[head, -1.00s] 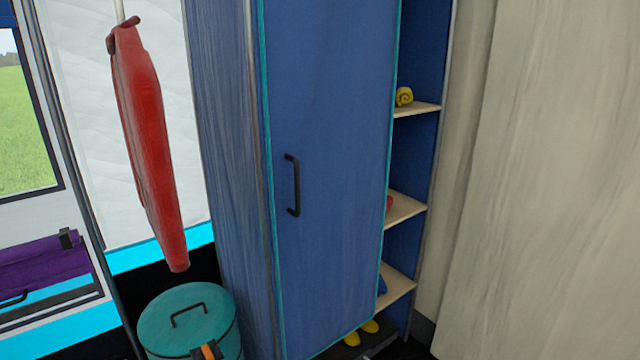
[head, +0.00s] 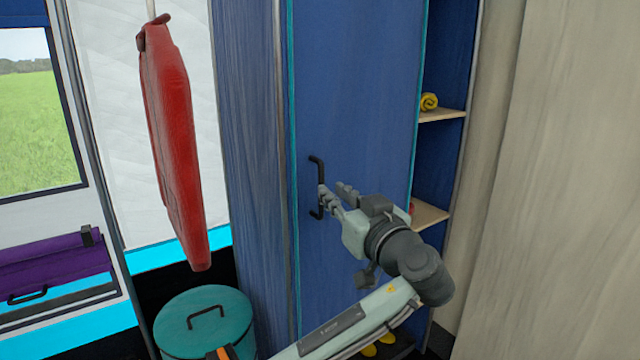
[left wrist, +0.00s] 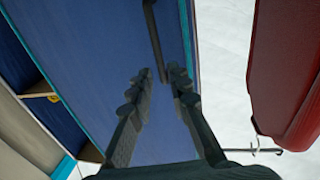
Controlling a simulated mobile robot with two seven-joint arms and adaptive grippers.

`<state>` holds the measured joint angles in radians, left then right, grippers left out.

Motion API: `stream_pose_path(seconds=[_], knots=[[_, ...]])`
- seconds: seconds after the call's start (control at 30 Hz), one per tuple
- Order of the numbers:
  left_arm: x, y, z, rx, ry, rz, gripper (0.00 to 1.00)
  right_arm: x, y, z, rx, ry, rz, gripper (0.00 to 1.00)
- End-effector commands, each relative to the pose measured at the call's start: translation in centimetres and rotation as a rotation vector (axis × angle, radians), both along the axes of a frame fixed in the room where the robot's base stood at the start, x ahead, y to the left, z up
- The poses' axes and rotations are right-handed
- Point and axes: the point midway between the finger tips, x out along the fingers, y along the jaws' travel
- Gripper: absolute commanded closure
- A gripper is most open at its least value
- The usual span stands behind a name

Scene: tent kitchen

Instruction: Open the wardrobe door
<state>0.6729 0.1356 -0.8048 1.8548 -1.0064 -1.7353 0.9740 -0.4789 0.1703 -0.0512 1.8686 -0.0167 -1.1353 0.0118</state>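My left gripper (head: 337,192) is at the handle's height, just in front of the door, with one finger overlapping the handle's lower half in the head view. In the left wrist view the gripper (left wrist: 158,78) is open, its two fingers apart. The lower end of the handle (left wrist: 152,35) appears between the fingertips there. I cannot tell whether a finger touches it. My right gripper is not in view.
A red hanging bag-like item (head: 172,140) hangs left of the wardrobe. A teal round lidded container (head: 205,325) stands on the floor below it. Open shelves (head: 445,115) with a yellow roll (head: 429,102) are right of the door, beside a pale curtain (head: 570,180).

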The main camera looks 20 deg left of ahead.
Motion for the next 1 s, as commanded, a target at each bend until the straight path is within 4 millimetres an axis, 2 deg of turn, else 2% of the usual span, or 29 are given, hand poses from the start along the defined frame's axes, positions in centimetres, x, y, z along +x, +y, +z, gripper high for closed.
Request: stream_pose_path(seconds=[0.2, 0.4, 0.77, 0.9, 1.0], knots=[[2.8, 2.6, 0.2, 0.004, 0.003, 0.005, 0.82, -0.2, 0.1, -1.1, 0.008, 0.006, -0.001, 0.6], [4.6, 4.0, 0.1, 0.002, 0.003, 0.002, 0.82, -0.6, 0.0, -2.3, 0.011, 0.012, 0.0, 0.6], [5.1, 4.4, -0.1, 0.0, 0.006, -0.001, 0.82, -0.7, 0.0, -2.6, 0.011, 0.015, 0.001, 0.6], [5.1, 4.4, -0.1, 0.0, 0.006, -0.001, 1.0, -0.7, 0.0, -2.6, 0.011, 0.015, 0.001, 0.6], [5.1, 4.4, -0.1, 0.0, 0.006, 0.0, 1.0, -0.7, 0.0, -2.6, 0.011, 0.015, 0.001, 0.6]])
